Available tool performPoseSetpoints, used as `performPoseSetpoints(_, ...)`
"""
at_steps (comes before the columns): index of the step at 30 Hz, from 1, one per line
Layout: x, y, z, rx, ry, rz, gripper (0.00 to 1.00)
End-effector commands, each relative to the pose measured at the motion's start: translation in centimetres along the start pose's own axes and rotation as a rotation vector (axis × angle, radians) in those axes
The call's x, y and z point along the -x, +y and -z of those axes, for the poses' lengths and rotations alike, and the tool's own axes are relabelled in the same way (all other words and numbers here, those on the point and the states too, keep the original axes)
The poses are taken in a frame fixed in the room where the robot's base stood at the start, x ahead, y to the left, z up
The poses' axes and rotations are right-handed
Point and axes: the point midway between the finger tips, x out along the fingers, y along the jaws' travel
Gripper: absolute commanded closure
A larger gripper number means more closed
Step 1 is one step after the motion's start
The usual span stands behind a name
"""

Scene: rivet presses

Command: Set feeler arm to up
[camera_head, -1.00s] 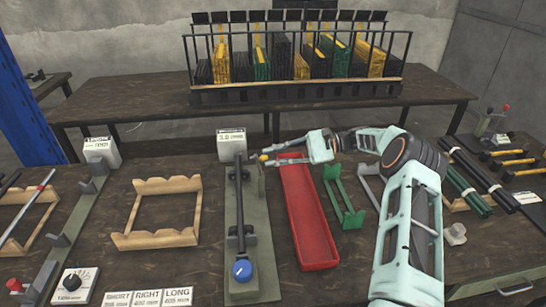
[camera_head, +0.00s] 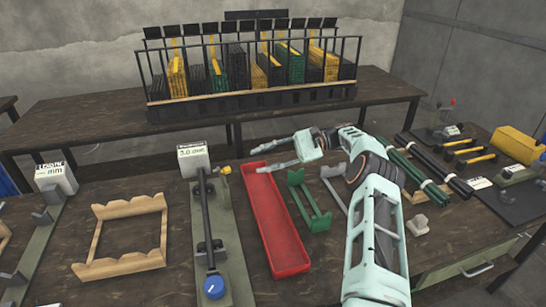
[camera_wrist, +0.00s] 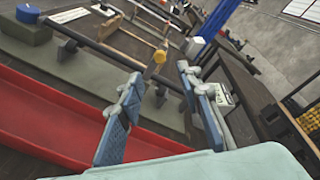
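The feeler arm appears to be the small lever with a yellow knob (camera_head: 226,169) beside the 3.0 gauge box (camera_head: 193,158). The knob points out to the right of the fixture. Whether the arm is up or down I cannot tell. In the wrist view, the yellow knob (camera_wrist: 159,56) shows beyond the fingertips, between their lines. My gripper (camera_head: 261,161) is open and empty, right of the knob and apart from it, above the far end of the red tray. Its two blue-padded fingers (camera_wrist: 163,80) are spread in the wrist view.
A dark rod lies along the grey-green fixture (camera_head: 225,250) with a blue knob (camera_head: 214,287) at its near end. The red tray (camera_head: 276,225), a green stand (camera_head: 308,203) and a wooden frame (camera_head: 122,235) stand beside it. A loaded rack (camera_head: 250,103) stands on the back table.

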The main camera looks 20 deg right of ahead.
Motion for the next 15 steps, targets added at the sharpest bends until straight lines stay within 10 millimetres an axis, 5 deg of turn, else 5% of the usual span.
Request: performPoseSetpoints(15, 3.3, 0.0, 0.0, 0.001, 0.0, 0.0, 0.67)
